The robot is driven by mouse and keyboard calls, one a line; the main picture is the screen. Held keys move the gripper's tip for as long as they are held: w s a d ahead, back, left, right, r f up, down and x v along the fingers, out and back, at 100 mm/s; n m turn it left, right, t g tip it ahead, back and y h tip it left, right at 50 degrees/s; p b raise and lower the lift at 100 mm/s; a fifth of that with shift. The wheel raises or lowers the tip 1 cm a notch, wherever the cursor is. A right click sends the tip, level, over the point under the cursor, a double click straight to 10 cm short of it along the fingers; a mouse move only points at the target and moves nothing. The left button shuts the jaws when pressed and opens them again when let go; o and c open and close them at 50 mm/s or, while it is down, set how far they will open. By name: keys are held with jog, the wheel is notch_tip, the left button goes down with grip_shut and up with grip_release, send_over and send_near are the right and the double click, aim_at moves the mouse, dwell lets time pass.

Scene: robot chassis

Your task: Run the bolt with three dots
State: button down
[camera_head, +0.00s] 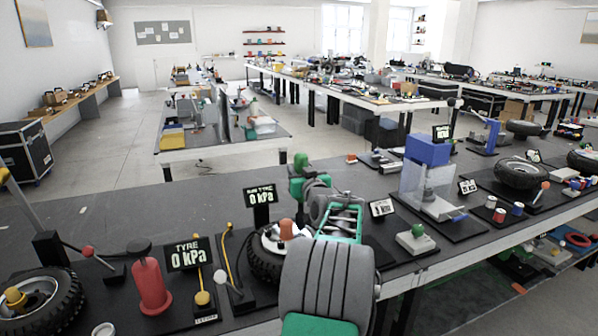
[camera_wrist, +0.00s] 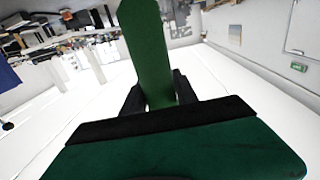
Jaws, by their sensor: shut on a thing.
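In the wrist view the two black fingers of my gripper (camera_wrist: 158,88) are closed on a green bar-like piece (camera_wrist: 147,45). It runs up and away from the fingers; what it belongs to cannot be told. In the head view my green and grey arm rises at bottom centre and hides part of the bench behind it; the fingers cannot be made out there. I cannot pick out a bolt with three dots. Small signs (camera_head: 382,208) nearby are too small to read.
The dark bench (camera_head: 120,215) is crowded. A wheel (camera_head: 40,300), a red pump (camera_head: 150,287) and a tyre gauge sign (camera_head: 188,254) reading 0 kPa stand at left. A green button on a grey base (camera_head: 416,239) is right of my arm. A tyre (camera_head: 520,172) lies farther right.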

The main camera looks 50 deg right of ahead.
aim_at(299, 154)
jog(key=shift+f+b, duration=0.3)
jog(key=shift+f, duration=0.05)
dwell(0.7)
notch_tip(299, 154, up, 6)
jog(key=shift+p, duration=0.95)
